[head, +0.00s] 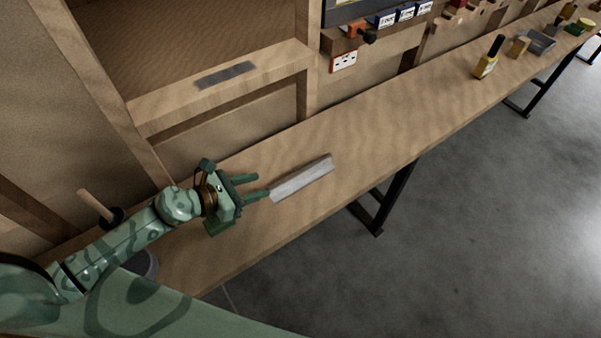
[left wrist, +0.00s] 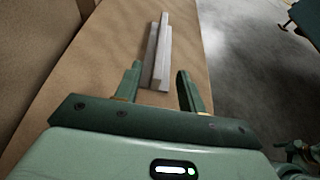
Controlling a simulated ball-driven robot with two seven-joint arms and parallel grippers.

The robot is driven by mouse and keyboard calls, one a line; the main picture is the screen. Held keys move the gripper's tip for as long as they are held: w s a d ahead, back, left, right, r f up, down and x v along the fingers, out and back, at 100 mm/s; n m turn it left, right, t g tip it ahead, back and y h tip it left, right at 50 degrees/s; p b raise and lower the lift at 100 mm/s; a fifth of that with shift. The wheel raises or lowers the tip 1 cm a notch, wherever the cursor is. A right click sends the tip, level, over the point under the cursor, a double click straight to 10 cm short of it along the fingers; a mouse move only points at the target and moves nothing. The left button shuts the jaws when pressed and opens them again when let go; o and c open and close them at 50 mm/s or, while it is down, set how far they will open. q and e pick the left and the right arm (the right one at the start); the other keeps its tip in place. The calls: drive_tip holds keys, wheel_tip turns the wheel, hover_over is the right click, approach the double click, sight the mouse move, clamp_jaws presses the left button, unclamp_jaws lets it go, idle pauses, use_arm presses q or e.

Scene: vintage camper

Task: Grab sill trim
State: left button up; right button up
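The sill trim (head: 302,179) is a grey-white, L-shaped strip lying on the wooden bench. It also shows in the left wrist view (left wrist: 159,55), pointing away from me. My left gripper (head: 258,186) is low over the bench at the near end of the trim. In the left wrist view its two fingers (left wrist: 160,88) are apart, with the trim's near end between or just ahead of their tips. I cannot tell if either finger touches it.
The long wooden bench (head: 400,110) runs to the upper right. A wall frame with a ledge (head: 270,72) borders the bench. A wooden-handled item (head: 97,205) is near my left arm.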

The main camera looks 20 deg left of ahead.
sight(291, 176)
use_arm(q)
drive_tip(key=x, duration=0.5)
drive_tip(key=shift+w+d+f, duration=0.1)
drive_tip(key=shift+w, duration=0.1)
drive_tip(key=b+x, duration=0.1)
drive_tip(key=x, duration=0.4)
drive_tip(key=shift+d+b, duration=0.2)
drive_tip(key=shift+b, duration=0.1)
clamp_jaws()
